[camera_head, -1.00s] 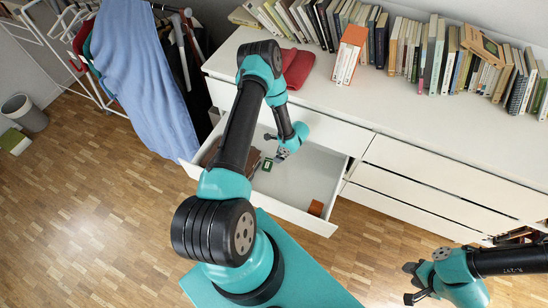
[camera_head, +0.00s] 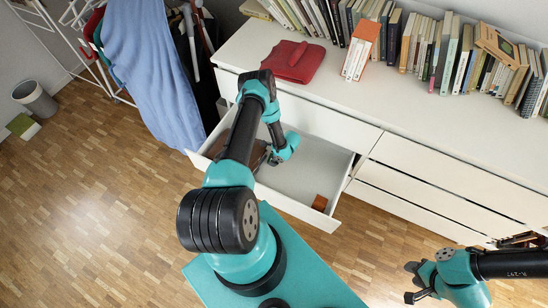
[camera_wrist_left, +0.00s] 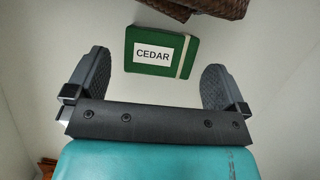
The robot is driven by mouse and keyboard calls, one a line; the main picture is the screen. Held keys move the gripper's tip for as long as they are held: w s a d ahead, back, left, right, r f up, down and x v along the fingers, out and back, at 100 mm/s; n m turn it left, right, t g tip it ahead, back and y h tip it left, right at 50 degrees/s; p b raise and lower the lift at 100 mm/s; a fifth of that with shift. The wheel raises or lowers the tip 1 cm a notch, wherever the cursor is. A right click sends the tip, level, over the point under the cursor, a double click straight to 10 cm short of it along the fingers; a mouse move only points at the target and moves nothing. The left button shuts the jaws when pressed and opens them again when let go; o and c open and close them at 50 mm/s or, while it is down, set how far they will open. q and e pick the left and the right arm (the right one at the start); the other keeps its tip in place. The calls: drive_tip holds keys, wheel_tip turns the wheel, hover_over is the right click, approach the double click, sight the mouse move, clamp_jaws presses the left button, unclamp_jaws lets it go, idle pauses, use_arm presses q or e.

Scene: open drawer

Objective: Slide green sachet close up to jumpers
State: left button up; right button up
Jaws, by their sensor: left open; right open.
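The green sachet (camera_wrist_left: 147,70) lies flat on the drawer floor, with a white CEDAR label and a pale band. It shows in the left wrist view and is hidden by my arm in the head view. My left gripper (camera_head: 273,159) is open inside the drawer, one finger to each side of the sachet. My right gripper (camera_head: 411,282) is open and empty, away over the floor.
The open drawer (camera_head: 300,210) has a small orange-brown block (camera_head: 320,203) in its right front corner. A red folded pouch (camera_head: 293,61) and a row of books stand on the white dresser top (camera_head: 400,100). A clothes rack with blue cloth (camera_head: 150,80) is at left.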

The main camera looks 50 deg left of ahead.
use_arm(q)
drive_tip(key=shift+x, duration=1.3)
drive_tip(key=shift+c, duration=0.2)
drive_tip(key=c, duration=0.6)
drive_tip(key=o, duration=0.6)
